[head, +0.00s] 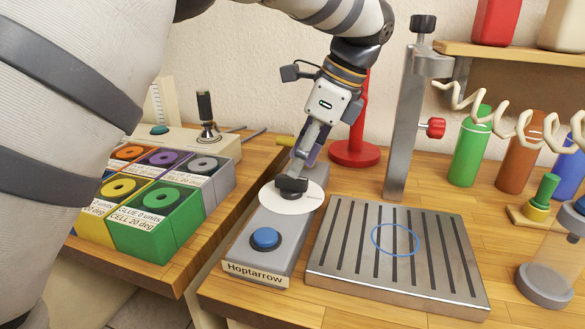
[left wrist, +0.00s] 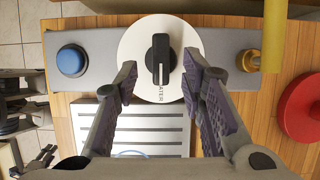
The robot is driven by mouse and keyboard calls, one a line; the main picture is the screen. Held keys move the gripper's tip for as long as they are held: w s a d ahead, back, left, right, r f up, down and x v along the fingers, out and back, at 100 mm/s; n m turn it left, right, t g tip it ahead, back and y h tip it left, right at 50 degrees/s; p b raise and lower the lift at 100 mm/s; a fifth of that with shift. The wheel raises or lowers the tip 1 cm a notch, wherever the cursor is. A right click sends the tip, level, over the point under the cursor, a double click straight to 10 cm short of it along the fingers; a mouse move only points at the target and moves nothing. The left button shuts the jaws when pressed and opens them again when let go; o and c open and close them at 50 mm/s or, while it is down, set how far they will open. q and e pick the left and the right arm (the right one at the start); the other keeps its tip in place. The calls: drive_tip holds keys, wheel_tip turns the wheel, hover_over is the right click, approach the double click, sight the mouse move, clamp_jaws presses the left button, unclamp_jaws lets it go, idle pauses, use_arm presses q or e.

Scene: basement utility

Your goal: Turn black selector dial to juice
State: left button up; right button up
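The black selector dial (left wrist: 160,58) sits at the middle of a round white disc (left wrist: 132,48) on a grey box labelled Hoptarrow. In the left wrist view, the end of the dial with a pale mark faces printed letters, partly readable as "ATER". No juice label is readable. My left gripper (left wrist: 160,82) is open, its fingers on either side of the dial's lower half with gaps at both sides. In the head view, my left gripper (head: 293,180) points down over the dial and hides part of it.
A blue button (head: 265,239) is on the same box. A slotted metal plate (head: 340,270) with a clamp post (head: 405,120) stands to the right. A red stand (head: 354,153) is behind. Colored boxes (head: 160,235) are at the left.

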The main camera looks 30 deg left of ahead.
sight(292, 185)
use_arm(q)
drive_tip(key=shift+x, duration=1.9)
clamp_jaws()
use_arm(e)
drive_tip(key=shift+w+r, duration=0.3)
drive_tip(key=shift+w, duration=0.1)
